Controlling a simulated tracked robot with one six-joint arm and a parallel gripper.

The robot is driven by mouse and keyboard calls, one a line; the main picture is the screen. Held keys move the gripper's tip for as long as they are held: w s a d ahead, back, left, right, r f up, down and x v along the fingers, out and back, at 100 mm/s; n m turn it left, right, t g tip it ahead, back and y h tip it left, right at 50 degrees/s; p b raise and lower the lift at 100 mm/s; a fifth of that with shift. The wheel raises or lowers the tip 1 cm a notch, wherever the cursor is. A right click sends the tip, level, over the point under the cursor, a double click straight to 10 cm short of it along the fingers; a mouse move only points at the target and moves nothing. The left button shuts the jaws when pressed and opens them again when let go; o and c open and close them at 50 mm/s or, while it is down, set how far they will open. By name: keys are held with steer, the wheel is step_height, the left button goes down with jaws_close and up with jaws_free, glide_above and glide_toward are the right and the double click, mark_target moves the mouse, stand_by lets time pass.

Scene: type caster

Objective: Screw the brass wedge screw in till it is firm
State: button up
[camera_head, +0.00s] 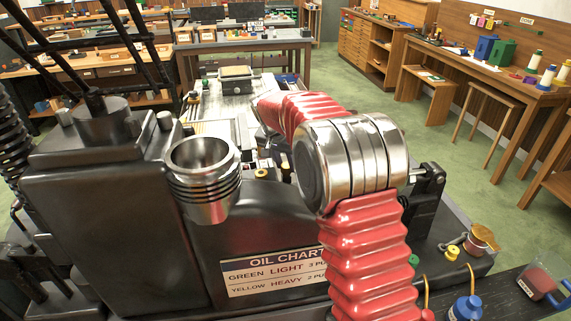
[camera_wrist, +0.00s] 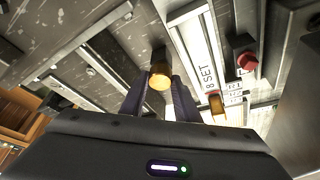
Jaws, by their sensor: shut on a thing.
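The brass wedge screw (camera_wrist: 159,77) has a round bright brass head and stands in dark metalwork in the wrist view. My gripper (camera_wrist: 159,86) has its two dark fingers on either side of the head and is shut on it. The screw's thread and lower end are hidden, so I cannot tell how deep it sits. In the head view my red-sleeved arm and its steel joint cover the gripper and the screw.
In the wrist view, a red knob (camera_wrist: 247,62) and another brass-coloured part (camera_wrist: 217,106) lie right of the screw, beside a white "8 SET" label (camera_wrist: 208,62). In the head view, a steel cup (camera_head: 204,180) and an oil chart sign (camera_head: 268,274) stand near the arm.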

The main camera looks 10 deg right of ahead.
steer(key=shift+r, duration=0.1)
steer(key=o, duration=1.1)
steer(key=shift+c, duration=0.2)
steer(key=v, duration=1.3)
steer(key=shift+r, duration=0.3)
steer(key=shift+s, duration=0.2)
